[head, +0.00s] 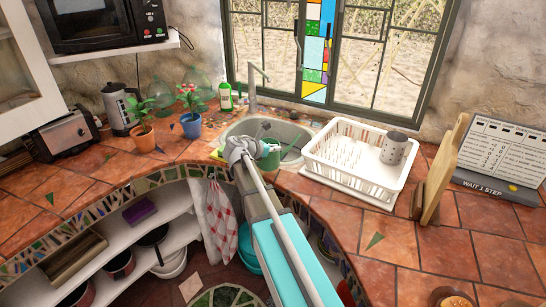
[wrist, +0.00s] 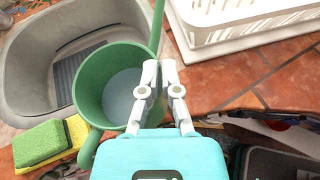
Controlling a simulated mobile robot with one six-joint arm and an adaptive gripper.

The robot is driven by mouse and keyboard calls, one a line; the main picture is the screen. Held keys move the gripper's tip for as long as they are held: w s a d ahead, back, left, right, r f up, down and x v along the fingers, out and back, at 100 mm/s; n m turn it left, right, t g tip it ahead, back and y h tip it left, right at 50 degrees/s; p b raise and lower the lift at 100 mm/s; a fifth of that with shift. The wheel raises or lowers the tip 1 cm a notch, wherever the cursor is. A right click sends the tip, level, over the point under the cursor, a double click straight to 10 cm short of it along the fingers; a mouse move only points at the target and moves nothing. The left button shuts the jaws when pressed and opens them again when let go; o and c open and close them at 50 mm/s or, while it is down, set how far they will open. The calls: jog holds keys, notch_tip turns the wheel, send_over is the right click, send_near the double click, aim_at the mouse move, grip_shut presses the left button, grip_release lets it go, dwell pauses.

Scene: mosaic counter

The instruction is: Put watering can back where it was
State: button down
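The green watering can (wrist: 88,92) is in the wrist view, left of my fingers, with its open top towards the camera and a pale, bluish inside. Its thin spout rises at the top, and part of its handle shows at lower left. In the head view the can (head: 270,160) is at the front of the sink, partly hidden by my gripper (head: 258,148). In the wrist view my gripper (wrist: 160,68) has its fingers close together across the can's right wall and appears shut on it. The contact itself is partly hidden.
The grey sink (wrist: 30,85) lies left of the can, with green and yellow sponges (wrist: 45,145) on its near edge. A white dish rack (head: 345,172) holding a metal cup (head: 394,148) stands right. Two potted plants (head: 191,126) stand left. Tiles at far right are mostly clear.

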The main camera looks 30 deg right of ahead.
aim_at(270, 155)
jog(key=shift+w+d+f+b, duration=0.15)
jog(key=shift+w+f+b, duration=0.3)
jog(key=shift+f+b, duration=0.3)
jog(key=shift+s+f+b, duration=0.1)
jog(key=shift+f+b, duration=1.1)
jog(key=shift+f, duration=0.05)
jog(key=c, duration=0.8)
grip_release()
jog(key=shift+r, duration=0.1)
jog(key=p+v, duration=0.4)
jog(key=v, duration=0.8)
jog(key=shift+p, duration=0.4)
